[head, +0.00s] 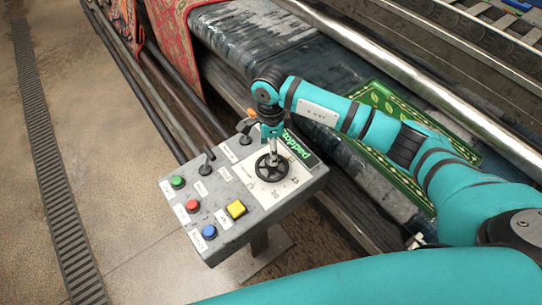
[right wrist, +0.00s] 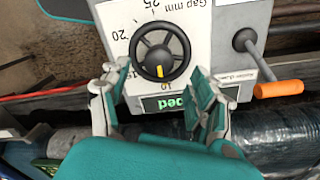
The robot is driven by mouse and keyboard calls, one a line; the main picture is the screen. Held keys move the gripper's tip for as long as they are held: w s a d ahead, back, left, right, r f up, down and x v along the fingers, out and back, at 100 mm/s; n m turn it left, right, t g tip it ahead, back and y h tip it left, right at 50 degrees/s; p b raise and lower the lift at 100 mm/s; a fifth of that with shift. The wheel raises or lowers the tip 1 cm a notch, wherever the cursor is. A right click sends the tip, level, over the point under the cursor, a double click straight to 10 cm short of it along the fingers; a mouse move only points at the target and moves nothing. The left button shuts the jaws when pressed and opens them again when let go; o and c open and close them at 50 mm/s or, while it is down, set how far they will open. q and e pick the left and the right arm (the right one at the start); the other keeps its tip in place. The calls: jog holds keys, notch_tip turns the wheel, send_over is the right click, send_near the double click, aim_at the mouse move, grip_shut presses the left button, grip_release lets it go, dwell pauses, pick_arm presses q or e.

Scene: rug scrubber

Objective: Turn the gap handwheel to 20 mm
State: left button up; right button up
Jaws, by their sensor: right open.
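The black gap handwheel (head: 272,167) is on the top of the grey control panel, on a white scale plate. In the right wrist view the handwheel (right wrist: 141,52) shows a yellow mark pointing at the 10 on the scale; 20 and 25 are readable on its other side. My right gripper (right wrist: 158,76) is open, its two fingers on either side of the wheel's near edge, with nothing gripped. In the head view the right gripper (head: 271,136) is just above the wheel, at its far side. My left gripper is not in view.
Black levers (head: 207,156) and an orange-handled lever (right wrist: 279,89) stand close beside the wheel. Green, red, blue and yellow buttons (head: 236,209) are on the panel's near part. A green rug (head: 385,105) and metal rollers (head: 440,100) lie behind. The floor at left is clear.

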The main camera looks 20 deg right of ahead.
notch_tip(320, 180, down, 4)
jog(key=shift+s+f+p, duration=0.15)
jog(key=shift+f+p, duration=0.05)
jog(key=shift+p, duration=0.2)
jog(key=shift+f, duration=0.75)
jog(key=shift+c, duration=0.5)
jog(key=c, duration=1.1)
